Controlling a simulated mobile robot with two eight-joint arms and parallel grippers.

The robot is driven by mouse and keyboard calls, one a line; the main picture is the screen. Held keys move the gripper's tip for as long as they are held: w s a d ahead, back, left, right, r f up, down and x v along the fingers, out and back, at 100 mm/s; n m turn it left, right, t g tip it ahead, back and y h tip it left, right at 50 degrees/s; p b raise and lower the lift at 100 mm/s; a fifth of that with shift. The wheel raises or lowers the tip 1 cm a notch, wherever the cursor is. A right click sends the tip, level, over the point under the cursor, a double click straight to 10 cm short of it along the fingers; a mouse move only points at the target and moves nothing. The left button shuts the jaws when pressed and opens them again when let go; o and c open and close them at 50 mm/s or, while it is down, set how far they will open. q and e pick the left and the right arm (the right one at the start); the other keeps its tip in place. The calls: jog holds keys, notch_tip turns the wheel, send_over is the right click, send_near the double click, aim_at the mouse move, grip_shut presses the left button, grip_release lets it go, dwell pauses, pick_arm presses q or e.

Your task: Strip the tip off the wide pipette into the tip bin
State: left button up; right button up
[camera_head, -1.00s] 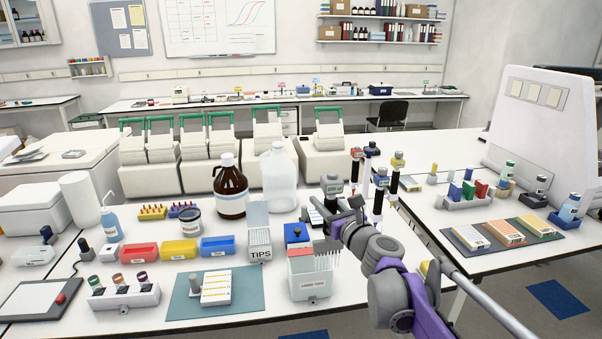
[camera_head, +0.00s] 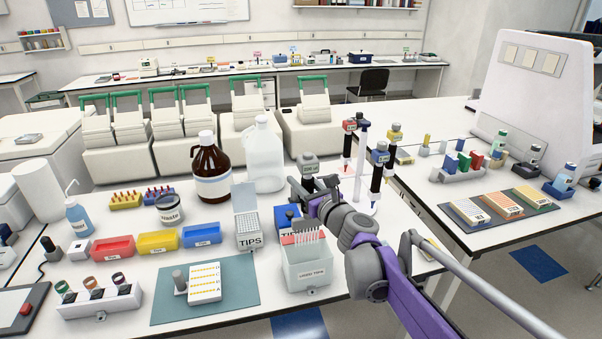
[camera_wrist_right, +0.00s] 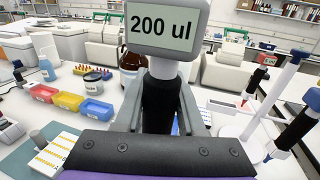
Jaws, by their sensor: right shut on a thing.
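My right gripper (camera_head: 313,187) is shut on the wide pipette, whose grey display head (camera_head: 307,162) stands above the fingers. The right wrist view shows its screen (camera_wrist_right: 164,30) reading "200 ul" and its dark handle (camera_wrist_right: 165,108) between the fingers. The pipette looks about upright. A row of pale, comb-like tips shows below the gripper at the mouth of the tip bin (camera_head: 309,276), a pale, see-through, labelled box. I cannot tell how far the tips reach inside or whether they touch the rim. My left gripper is out of view.
A TIPS box (camera_head: 248,231) with its lid up stands left of the bin, and a blue box (camera_head: 286,216) behind it. A pipette stand (camera_head: 361,160) with several pipettes is close on the right. A teal mat (camera_head: 240,300) with a white rack lies front left.

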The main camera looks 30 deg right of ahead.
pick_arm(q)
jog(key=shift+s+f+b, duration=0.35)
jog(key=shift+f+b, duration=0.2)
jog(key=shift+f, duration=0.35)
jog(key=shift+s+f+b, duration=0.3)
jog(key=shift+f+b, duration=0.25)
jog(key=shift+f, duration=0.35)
pick_arm(e)
notch_tip(320, 180, down, 7)
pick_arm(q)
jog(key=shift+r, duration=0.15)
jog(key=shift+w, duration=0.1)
pick_arm(e)
jog(key=shift+w+d, duration=0.2)
jog(key=shift+w, duration=0.8)
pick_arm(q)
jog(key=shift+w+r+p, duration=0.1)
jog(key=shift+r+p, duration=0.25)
pick_arm(e)
jog(key=shift+r, duration=0.4)
jog(key=shift+s, duration=0.2)
jog(key=shift+s+a, duration=0.2)
jog(key=shift+s, duration=0.45)
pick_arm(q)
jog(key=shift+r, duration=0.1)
